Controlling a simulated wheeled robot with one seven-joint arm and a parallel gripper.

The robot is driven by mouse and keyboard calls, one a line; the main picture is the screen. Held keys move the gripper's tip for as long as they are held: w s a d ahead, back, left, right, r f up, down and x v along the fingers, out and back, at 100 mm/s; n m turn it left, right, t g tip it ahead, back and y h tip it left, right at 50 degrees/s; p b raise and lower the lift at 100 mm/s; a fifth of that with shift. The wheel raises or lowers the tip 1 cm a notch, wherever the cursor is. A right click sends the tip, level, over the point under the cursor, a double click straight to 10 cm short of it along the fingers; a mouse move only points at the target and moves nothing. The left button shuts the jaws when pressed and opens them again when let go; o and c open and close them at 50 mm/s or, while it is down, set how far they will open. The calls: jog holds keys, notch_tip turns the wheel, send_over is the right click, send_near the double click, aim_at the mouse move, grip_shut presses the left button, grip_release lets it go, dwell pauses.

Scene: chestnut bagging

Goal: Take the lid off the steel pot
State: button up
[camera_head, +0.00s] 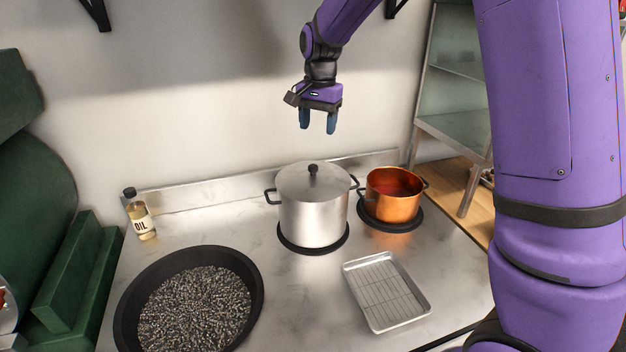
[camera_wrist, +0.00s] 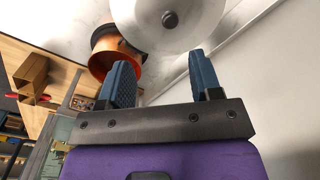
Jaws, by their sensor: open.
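The steel pot (camera_head: 313,222) stands upright on a round black burner on the metal counter. Its lid (camera_head: 295,182) is on it, with a black knob (camera_head: 313,170) at the centre. My gripper (camera_head: 317,127) is open and empty, fingers pointing down, in the air above the lid and apart from it. In the wrist view, the lid (camera_wrist: 145,30) and its knob (camera_wrist: 170,19) show beyond my two blue fingers (camera_wrist: 161,72). The knob lies in line with the gap between the fingers, farther off.
A copper pot (camera_head: 393,206) stands close at the right of the steel pot. A wire-rack tray (camera_head: 424,303) lies in front. A wide black pan (camera_head: 124,310) of dark pellets and an oil bottle (camera_head: 141,218) are at left. Bare counter lies between pan and tray.

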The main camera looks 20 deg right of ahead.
notch_tip(320, 180, down, 3)
jog(key=w+a, duration=0.1)
jog(key=w, duration=0.1)
send_over(313, 165)
jog(key=shift+m, duration=0.3)
jog(key=f, duration=0.5)
jog(key=shift+s+a, duration=0.15)
jog(key=shift+a, duration=0.15)
jog(key=shift+d+f, duration=0.15)
jog(key=shift+f, duration=1.25)
jog(key=shift+d+f, duration=0.1)
jog(key=shift+f, duration=1.3)
grip_shut()
